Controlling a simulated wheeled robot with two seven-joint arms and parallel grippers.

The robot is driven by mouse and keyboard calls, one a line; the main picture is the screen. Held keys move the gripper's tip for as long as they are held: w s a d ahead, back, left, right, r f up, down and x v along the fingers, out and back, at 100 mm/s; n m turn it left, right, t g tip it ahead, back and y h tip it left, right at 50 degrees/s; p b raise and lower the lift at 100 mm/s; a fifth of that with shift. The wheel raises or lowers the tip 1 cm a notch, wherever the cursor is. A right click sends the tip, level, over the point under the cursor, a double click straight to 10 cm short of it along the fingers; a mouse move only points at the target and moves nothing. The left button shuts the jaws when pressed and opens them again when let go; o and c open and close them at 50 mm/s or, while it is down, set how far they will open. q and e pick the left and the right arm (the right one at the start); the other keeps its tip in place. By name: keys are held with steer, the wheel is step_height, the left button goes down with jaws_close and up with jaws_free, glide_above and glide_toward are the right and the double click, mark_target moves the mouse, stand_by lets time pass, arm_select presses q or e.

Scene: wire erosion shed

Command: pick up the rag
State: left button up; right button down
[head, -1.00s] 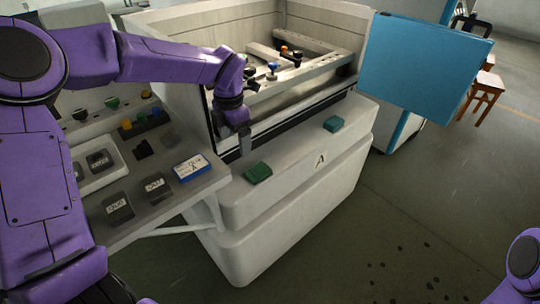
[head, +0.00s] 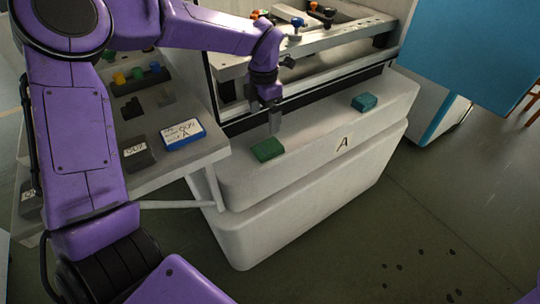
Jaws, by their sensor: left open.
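A dark green folded cloth (head: 267,149), which looks like a rag, lies on the white front ledge of the machine, near its left end. A second, teal folded cloth (head: 364,102) lies farther right on the same ledge. I cannot tell from the picture which one is the task's rag. My left gripper (head: 275,130) points down just above the far edge of the green cloth, open and with nothing visible in it. Whether its fingertips touch the cloth is unclear. My right gripper is out of view.
On the left, a grey side table (head: 208,148) carries a blue-and-white labelled box (head: 183,134) and dark blocks. The machine's frame rises behind the ledge. A blue panel (head: 470,50) stands at the right.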

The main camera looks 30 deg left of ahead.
mark_target(267, 146)
arm_select(q)
steer(key=f, duration=0.7)
steer(key=d+f, duration=0.1)
steer(key=f, duration=0.2)
steer(key=shift+f, duration=0.3)
steer(key=c, duration=1.1)
